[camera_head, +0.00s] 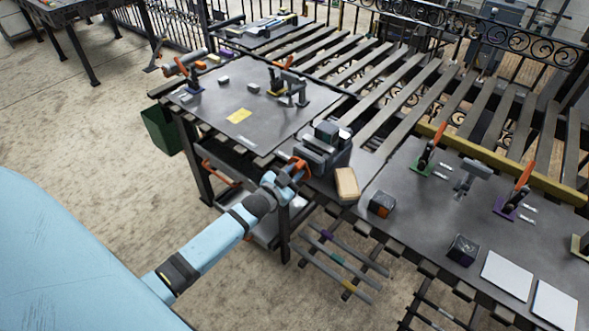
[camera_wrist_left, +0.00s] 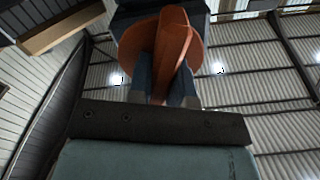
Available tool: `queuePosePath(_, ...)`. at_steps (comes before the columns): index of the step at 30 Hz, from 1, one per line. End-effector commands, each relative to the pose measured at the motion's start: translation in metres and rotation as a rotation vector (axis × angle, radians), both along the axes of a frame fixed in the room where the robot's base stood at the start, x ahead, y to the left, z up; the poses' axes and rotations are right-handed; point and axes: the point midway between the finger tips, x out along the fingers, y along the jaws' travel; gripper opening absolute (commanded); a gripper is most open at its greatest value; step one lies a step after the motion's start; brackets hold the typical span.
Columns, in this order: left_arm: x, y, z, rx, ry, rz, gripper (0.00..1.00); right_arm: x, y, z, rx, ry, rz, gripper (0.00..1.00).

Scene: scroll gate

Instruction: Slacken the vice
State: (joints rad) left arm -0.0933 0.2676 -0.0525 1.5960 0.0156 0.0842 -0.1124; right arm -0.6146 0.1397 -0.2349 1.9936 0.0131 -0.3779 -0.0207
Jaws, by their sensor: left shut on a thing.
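The vice (camera_head: 324,146) is a dark grey block with jaws, standing at the front edge of the workbench in the head view. Its orange handle (camera_head: 297,168) is on the side facing me. My left gripper (camera_head: 290,176) is at that handle and shut on it. In the left wrist view the orange handle (camera_wrist_left: 163,45) shows large, with the fingers of my left gripper (camera_wrist_left: 163,88) on either side of its lower part. The vice's dark underside (camera_wrist_left: 135,14) is at the top of that view. My right gripper does not show.
A tan block (camera_head: 347,184) lies right of the vice. The right plate (camera_head: 420,215) holds more clamps, dark cubes and white sheets (camera_head: 507,275).

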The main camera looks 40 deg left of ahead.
Motion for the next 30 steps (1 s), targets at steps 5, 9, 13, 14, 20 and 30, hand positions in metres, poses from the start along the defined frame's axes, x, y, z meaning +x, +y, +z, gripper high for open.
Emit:
queuePosePath(5, 0.002, 0.001, 0.005, -0.169, 0.009, 0.000, 0.00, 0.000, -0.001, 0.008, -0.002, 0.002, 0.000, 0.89)
queuePosePath(9, 0.002, 0.002, 0.005, -0.296, 0.018, 0.000, 0.00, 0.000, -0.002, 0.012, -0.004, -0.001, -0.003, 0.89)
queuePosePath(13, 0.002, 0.002, 0.004, -0.402, 0.026, -0.001, 0.00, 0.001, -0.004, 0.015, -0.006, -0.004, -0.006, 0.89)
queuePosePath(14, 0.002, 0.002, 0.004, -0.425, 0.028, -0.001, 0.00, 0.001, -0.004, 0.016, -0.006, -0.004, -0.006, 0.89)
queuePosePath(20, 0.002, 0.003, 0.004, -0.552, 0.036, -0.002, 0.00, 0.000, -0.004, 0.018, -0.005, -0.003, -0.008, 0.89)
queuePosePath(30, 0.003, 0.003, 0.004, -0.659, 0.043, -0.002, 0.00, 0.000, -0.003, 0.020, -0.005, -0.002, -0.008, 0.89)
